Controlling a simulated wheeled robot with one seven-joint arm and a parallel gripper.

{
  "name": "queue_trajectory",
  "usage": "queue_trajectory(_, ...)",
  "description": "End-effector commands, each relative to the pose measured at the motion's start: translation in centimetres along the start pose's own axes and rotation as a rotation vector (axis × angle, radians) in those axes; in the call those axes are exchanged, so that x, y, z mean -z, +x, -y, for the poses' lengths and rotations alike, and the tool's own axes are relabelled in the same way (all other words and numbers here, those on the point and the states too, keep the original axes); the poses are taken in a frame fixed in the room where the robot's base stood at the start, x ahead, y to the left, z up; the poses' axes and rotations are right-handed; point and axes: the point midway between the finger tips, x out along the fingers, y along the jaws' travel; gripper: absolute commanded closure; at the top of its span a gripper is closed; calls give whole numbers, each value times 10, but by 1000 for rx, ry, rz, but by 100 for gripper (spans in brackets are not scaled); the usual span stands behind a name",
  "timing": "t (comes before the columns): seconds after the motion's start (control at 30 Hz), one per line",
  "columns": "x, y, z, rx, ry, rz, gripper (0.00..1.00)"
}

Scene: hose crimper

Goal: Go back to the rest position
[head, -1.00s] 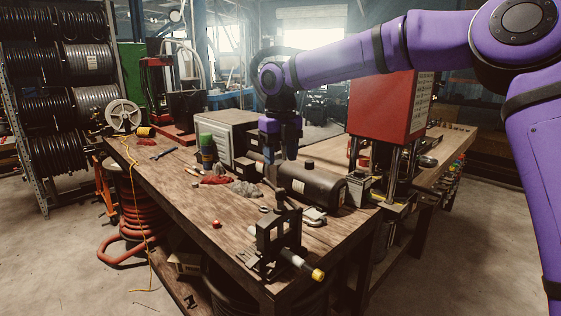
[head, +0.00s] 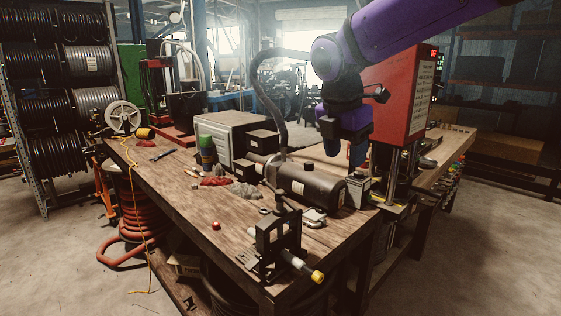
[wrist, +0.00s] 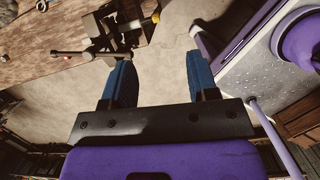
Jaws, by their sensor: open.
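My gripper (wrist: 161,82) shows in the wrist view with its two blue fingers apart and nothing between them. Bare concrete floor lies beneath the fingers there. In the head view my purple arm reaches in from the upper right, and the gripper (head: 357,154) hangs pointing down in front of the red press. It looks to be above or beside the right end of the black cylinder, but its exact distance from it cannot be told. The fingertips are small and dark in the head view.
The wooden workbench (head: 185,190) holds a black cylinder (head: 312,187), a vise-like fixture (head: 278,240), a grey box (head: 232,134) and rags. A red press (head: 400,105) stands at the right. Hose reels (head: 60,95) fill a rack at left. The front floor is open.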

Motion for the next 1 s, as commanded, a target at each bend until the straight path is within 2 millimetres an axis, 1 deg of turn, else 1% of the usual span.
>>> queue_trajectory(0.03,-3,-5,18,-9,114,14,46)
queue_trajectory(0.17,-10,-12,62,-38,427,30,46)
queue_trajectory(0.2,-11,-14,75,-49,524,31,46)
queue_trajectory(0.37,-14,-18,129,-102,916,15,46)
queue_trajectory(0.4,-14,-18,142,-115,1014,6,46)
queue_trajectory(0.53,-13,-17,186,-162,1334,-42,46)
queue_trajectory(0.7,-5,-9,239,-213,1743,-145,46)
queue_trajectory(0.8,1,-2,264,-230,1950,-218,46)
queue_trajectory(0.9,6,4,281,-237,2107,-284,46)
queue_trajectory(1.0,9,8,291,-237,2205,-329,46)
